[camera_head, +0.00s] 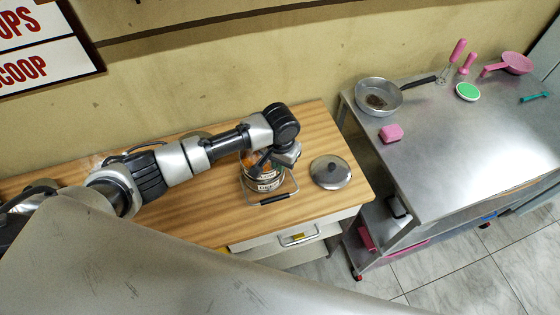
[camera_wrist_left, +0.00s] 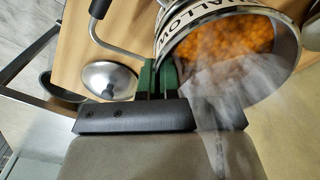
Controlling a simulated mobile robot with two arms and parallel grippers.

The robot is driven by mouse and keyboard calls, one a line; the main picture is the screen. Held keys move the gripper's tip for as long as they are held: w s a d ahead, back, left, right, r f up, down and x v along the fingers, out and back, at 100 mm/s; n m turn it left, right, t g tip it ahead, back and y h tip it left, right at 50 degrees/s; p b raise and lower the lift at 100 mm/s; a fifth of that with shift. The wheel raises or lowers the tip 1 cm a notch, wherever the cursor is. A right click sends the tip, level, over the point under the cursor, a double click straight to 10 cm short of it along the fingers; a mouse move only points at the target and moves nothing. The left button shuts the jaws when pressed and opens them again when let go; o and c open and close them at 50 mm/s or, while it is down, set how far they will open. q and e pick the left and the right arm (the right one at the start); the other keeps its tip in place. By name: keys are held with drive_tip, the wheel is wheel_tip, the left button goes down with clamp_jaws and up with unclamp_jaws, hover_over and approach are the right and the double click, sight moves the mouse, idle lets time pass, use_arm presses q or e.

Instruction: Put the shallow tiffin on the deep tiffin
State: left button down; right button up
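The shallow tiffin (camera_wrist_left: 225,45) is a round metal container with orange food inside, steam, and lettering ending in "ALLOW" on its side. It fills the upper right of the left wrist view. My left gripper (camera_wrist_left: 158,75) has its green fingers close together at its rim, seemingly shut on the wall. In the head view, my left gripper (camera_head: 280,158) partly covers the orange food. The deep tiffin (camera_head: 267,186) is directly below, with a labelled side and a wire carrier with a black grip (camera_head: 274,200) in front. Whether the two tiffins touch is unclear. My right gripper is not visible.
A round metal lid (camera_head: 330,172) lies right of the tiffins on the wooden counter (camera_head: 215,215). An open drawer (camera_head: 300,238) is below. A steel table (camera_head: 470,140) at right holds a pan (camera_head: 379,97), a pink sponge (camera_head: 391,133) and pink utensils.

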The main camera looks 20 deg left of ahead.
use_arm(q)
drive_tip(key=shift+r+p, duration=0.1)
drive_tip(key=shift+p, duration=0.2)
drive_tip(key=shift+f+b, duration=0.35)
drive_tip(key=shift+f, duration=0.35)
idle(0.3)
drive_tip(key=c, duration=1.6)
unclamp_jaws()
drive_tip(key=shift+c, duration=0.2)
wheel_tip(320, 180, up, 9)
drive_tip(key=p, duration=0.9)
drive_tip(key=shift+f+p, duration=0.2)
drive_tip(key=shift+p, duration=0.1)
drive_tip(key=shift+r+p, duration=0.35)
drive_tip(key=shift+r, duration=0.9)
